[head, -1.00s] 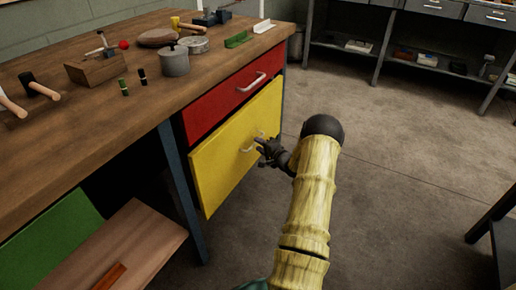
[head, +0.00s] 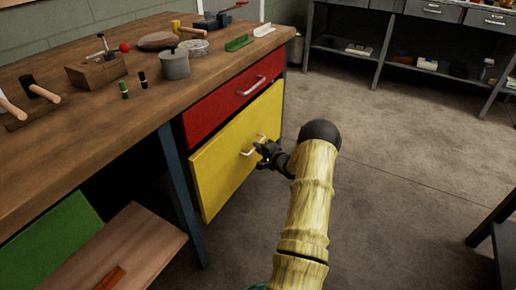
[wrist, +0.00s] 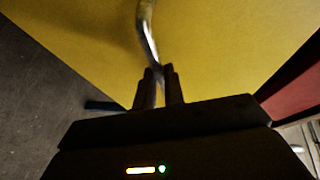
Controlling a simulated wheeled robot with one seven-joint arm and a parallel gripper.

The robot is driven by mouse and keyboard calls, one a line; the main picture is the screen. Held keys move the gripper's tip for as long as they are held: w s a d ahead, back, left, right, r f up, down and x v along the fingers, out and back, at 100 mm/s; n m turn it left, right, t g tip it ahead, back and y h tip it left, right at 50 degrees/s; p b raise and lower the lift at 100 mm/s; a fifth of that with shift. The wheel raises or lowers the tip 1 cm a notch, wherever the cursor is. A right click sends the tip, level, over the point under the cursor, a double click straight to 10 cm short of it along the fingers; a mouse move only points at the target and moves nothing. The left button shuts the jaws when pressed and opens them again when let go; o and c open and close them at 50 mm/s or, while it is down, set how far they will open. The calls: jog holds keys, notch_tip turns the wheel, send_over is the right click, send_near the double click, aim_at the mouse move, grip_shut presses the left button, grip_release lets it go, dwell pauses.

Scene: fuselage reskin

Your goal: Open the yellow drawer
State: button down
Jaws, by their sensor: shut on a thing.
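The yellow drawer (head: 225,160) is in the workbench below the red drawer (head: 232,102). Its front stands close to the bench; I cannot tell whether it is slightly out. Its pale metal handle (head: 246,153) is at the middle right of the front. My gripper (head: 263,149) is at the handle's right part. In the wrist view, the two dark fingers of my gripper (wrist: 160,73) are shut on the handle (wrist: 147,28), one on each side, with the yellow front (wrist: 215,50) behind. The fingers partly hide the lower end of the handle.
The wooden bench top (head: 130,122) holds a grey pot (head: 175,66), hammers and other tools. A blue-grey bench leg (head: 181,190) stands left of the drawer. The floor (head: 390,150) right of the drawer is clear. A dark table edge (head: 490,235) is at the far right.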

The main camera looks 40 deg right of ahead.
jog(key=s+d+p, duration=0.3)
jog(key=s+d, duration=0.2)
jog(key=s, duration=0.6)
jog(key=s+d+p, duration=0.4)
jog(key=s, duration=0.7)
jog(key=shift+d, duration=0.35)
jog(key=c, duration=1.5)
grip_release()
jog(key=shift+w+a, duration=0.15)
jog(key=shift+a, duration=0.15)
jog(key=shift+p, duration=0.3)
jog(key=s+r+p, duration=0.3)
jog(key=s, duration=1.4)
jog(key=shift+r+p, duration=0.15)
jog(key=shift+p, duration=0.2)
jog(key=shift+a, duration=0.1)
